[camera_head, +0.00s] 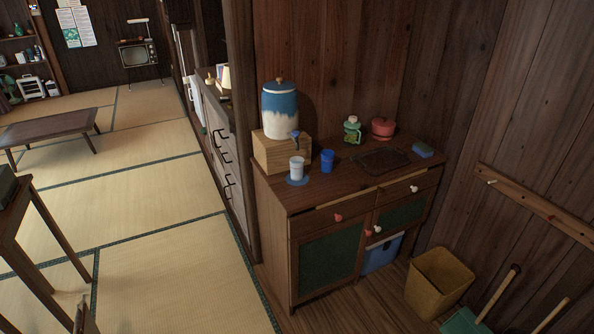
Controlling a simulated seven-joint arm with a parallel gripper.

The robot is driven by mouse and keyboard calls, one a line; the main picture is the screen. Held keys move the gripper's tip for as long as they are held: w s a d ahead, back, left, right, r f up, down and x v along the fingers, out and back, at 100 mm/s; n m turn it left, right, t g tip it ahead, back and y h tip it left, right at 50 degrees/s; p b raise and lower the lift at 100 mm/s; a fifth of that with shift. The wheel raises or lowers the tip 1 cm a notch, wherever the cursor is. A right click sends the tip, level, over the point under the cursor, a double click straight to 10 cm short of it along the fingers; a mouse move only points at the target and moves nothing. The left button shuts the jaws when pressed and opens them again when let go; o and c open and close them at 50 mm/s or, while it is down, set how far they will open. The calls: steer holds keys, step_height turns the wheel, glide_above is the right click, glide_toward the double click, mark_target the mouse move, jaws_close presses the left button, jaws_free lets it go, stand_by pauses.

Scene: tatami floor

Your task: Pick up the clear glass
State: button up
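A pale, translucent-looking glass (297,168) stands upright on a round blue coaster (290,182) near the left front of the wooden cabinet top (310,194). It is the only thing I see that could be the clear glass. A blue cup (327,161) stands close to its right, apart from it. Behind the glass, a blue and white dispenser (281,112) with a small tap sits on a wooden block (268,152). The tap is just above and behind the glass. My gripper is not in view.
A green jar (352,131), red lidded pot (383,127), dark tray (380,160) and blue sponge (423,150) occupy the cabinet's back and right. A yellow bin (438,282) stands at lower right. The tatami floor (160,260) left of the cabinet is open.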

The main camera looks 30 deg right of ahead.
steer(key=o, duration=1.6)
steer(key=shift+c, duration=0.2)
